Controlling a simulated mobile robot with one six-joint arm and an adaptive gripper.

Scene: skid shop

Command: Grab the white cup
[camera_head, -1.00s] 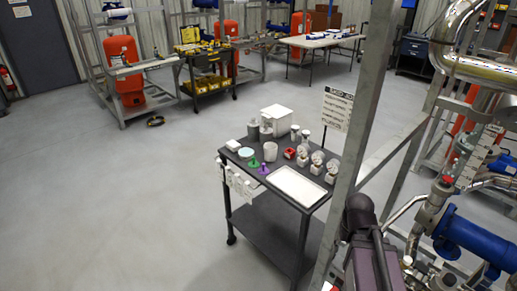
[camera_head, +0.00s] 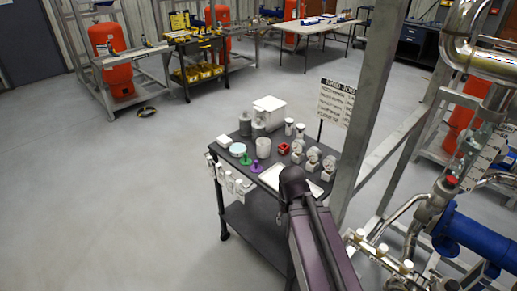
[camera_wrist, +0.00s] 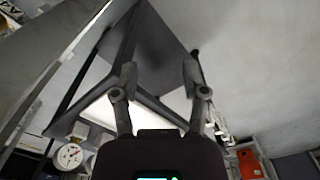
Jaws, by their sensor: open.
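The white cup (camera_head: 263,147) stands upright on the dark top of a wheeled cart (camera_head: 233,174) in the head view. It is among small items, with grey bottles behind it and a purple and a green piece in front. My gripper (camera_wrist: 160,76) shows in the wrist view with its two fingers spread apart and nothing between them. In the head view my arm reaches over the cart's front right corner, and the gripper itself cannot be made out there. I cannot pick out the cup in the wrist view.
A white box (camera_head: 270,110) stands behind the cup, and a red item (camera_head: 283,149) and several gauges (camera_head: 313,158) are to its right. A white tray (camera_head: 272,178) is partly hidden by my arm. A grey post (camera_head: 372,90) rises close right.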

